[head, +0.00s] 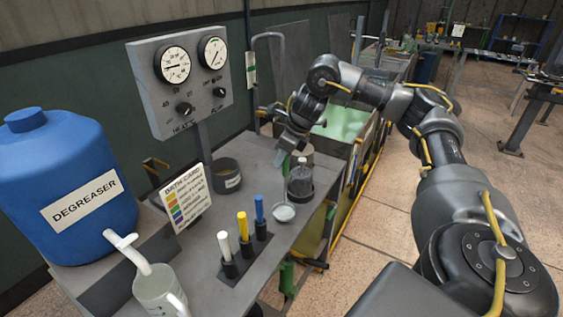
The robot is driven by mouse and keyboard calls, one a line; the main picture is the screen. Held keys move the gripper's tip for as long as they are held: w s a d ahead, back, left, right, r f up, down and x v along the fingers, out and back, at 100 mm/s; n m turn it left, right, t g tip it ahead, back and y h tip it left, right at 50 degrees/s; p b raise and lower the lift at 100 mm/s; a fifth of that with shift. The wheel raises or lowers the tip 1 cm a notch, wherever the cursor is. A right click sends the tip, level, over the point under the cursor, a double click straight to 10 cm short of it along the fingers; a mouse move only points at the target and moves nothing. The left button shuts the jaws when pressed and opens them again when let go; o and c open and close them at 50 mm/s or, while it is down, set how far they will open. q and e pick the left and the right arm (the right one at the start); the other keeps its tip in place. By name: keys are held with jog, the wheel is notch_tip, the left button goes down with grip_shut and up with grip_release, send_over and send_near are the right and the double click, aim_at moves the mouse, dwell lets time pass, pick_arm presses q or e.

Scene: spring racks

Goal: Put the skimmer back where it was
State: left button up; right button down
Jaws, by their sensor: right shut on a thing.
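My right gripper (281,157) reaches in from the right over the far part of the grey bench and points down. It is shut on a thin upright handle. A small pale round dish, which looks like the skimmer (284,212), shows below it near the bench's right edge, just in front of a dark-based jar. The handle is thin and partly hidden, so I cannot tell whether the dish touches the bench. My left gripper is not in view.
The bench (205,275) holds a dark cup (226,177), a clear jar (301,181) in a black base, a rack of coloured sticks (245,262), a bath card (187,198), a white jug (160,290) and a blue degreaser drum (60,185). A tank of green liquid (345,122) stands behind.

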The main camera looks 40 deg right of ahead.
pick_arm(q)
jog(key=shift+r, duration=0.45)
pick_arm(e)
jog(key=shift+d+f, duration=0.1)
jog(key=shift+f, duration=0.75)
jog(key=shift+f, duration=0.1)
jog(key=c, duration=1.3)
grip_release()
